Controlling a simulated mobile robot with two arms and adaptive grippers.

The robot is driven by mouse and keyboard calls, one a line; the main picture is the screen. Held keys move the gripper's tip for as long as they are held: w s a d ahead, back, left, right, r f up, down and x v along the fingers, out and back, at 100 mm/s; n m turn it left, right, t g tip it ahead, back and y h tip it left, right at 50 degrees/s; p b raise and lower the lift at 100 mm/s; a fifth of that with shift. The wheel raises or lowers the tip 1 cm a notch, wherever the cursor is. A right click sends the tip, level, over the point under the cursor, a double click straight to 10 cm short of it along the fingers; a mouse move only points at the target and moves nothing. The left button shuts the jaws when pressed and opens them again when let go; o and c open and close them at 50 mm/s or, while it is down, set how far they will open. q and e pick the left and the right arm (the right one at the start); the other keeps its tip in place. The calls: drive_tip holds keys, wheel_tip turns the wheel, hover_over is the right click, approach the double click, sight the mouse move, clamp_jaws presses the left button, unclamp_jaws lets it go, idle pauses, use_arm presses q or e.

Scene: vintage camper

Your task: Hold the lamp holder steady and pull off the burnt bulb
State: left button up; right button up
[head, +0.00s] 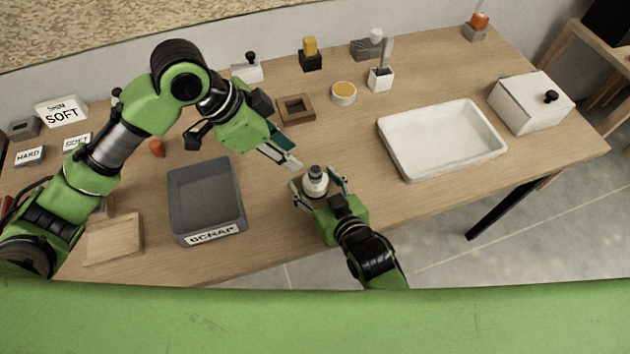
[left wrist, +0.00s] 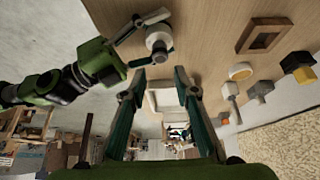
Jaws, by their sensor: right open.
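The lamp holder (head: 316,188), a white round piece, stands on the table near its front edge. A dark grey bulb (head: 315,171) sits upright on top of it. Both show near the top of the left wrist view, as the white holder (left wrist: 157,37) and the greyish bulb end (left wrist: 160,54). My right gripper (head: 315,181) is open, with one finger on each side of the holder; I cannot tell whether they touch it. My left gripper (head: 287,157) is above and to the left of the bulb. Its fingers (left wrist: 158,82) are apart with nothing between them.
A grey bin labelled SCRAP (head: 206,168) stands left of the holder. A white tray (head: 392,158) and a white box (head: 532,106) are at the right. A brown square frame (head: 296,122) and an orange-topped round dish (head: 344,101) lie behind. Bare table separates holder and tray.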

drive_tip(key=c, duration=1.3)
use_arm(q)
drive_tip(key=shift+o, duration=1.2)
use_arm(e)
drive_tip(key=shift+c, duration=0.2)
use_arm(q)
drive_tip(key=m+g+y, duration=0.1)
drive_tip(key=g+y, duration=0.1)
hover_over(315, 169)
drive_tip(key=s, duration=0.2)
drive_tip(key=shift+w+f, duration=0.25)
drive_tip(key=shift+f, duration=0.35)
drive_tip(key=shift+w+d+f+y, duration=0.15)
drive_tip(key=shift+d+y, duration=0.05)
drive_tip(key=shift+y, duration=0.5)
drive_tip(key=shift+w+f+y, duration=0.1)
drive_tip(key=shift+w+y, duration=0.3)
drive_tip(key=shift+y, duration=0.4)
drive_tip(key=shift+w+a+f+y, duration=0.1)
drive_tip(key=shift+w+f+y, duration=0.05)
drive_tip(key=shift+y, duration=0.15)
drive_tip(key=shift+f, duration=3.9)
